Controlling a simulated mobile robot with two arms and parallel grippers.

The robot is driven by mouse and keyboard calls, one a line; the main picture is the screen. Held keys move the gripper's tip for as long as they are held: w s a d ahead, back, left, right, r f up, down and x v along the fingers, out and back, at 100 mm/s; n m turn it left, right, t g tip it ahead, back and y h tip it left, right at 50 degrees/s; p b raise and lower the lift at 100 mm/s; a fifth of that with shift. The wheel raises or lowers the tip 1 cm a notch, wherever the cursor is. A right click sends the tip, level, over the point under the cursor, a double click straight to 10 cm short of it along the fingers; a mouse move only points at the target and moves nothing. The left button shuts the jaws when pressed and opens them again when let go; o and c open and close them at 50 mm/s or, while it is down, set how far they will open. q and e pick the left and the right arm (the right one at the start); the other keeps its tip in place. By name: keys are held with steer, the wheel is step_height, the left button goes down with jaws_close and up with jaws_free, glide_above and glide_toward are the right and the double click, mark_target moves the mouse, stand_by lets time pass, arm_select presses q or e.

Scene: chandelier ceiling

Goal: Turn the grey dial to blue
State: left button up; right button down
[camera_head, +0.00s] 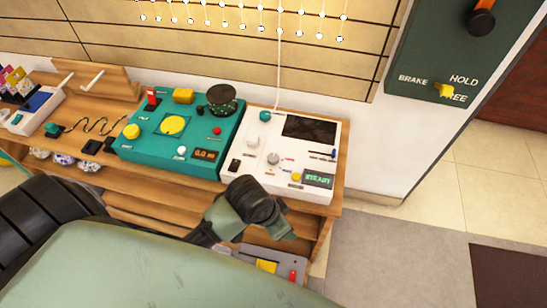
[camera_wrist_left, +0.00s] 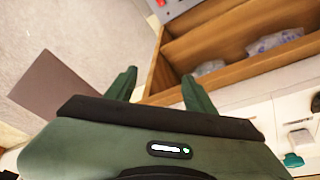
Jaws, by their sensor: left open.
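The grey dial (camera_head: 273,158) is a small round knob on the white console (camera_head: 238,152) at the right end of the wooden counter. Small coloured labels surround it, but its pointer is too small to read. My left gripper (camera_head: 254,223) is in front of and below the console's front edge, apart from the dial. In the left wrist view its two green fingers (camera_wrist_left: 159,78) are spread, with nothing between them. My right gripper is in neither view.
The console also has a dark screen (camera_head: 311,127), a green-lit display (camera_head: 318,180) and a teal knob (camera_head: 265,116). A teal console (camera_head: 150,149) stands to its left. A panel with a yellow switch (camera_head: 443,90) hangs at right. The floor at right is clear.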

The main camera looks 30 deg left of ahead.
arm_select(q)
steer(key=w+a+r+m, duration=0.1)
steer(key=w, duration=0.3)
steer(key=w+a+r+m+g, duration=0.1)
steer(key=w+a+r+m, duration=0.1)
steer(key=w, duration=0.2)
steer(key=w+a+r+m+g+y, duration=0.1)
steer(key=w+m, duration=0.1)
steer(key=w, duration=0.3)
steer(key=shift+a+r, duration=0.2)
steer(key=shift+a, duration=0.05)
step_height(320, 180, up, 5)
steer(key=g+y, duration=0.1)
glide_above(273, 157)
steer(key=shift+s+d+f, duration=0.1)
steer(key=shift+d+f, duration=0.1)
steer(key=shift+a, duration=0.2)
step_height(273, 157, down, 8)
steer(key=shift+r+b, duration=0.25)
steer(key=shift+b, duration=0.1)
jaws_close()
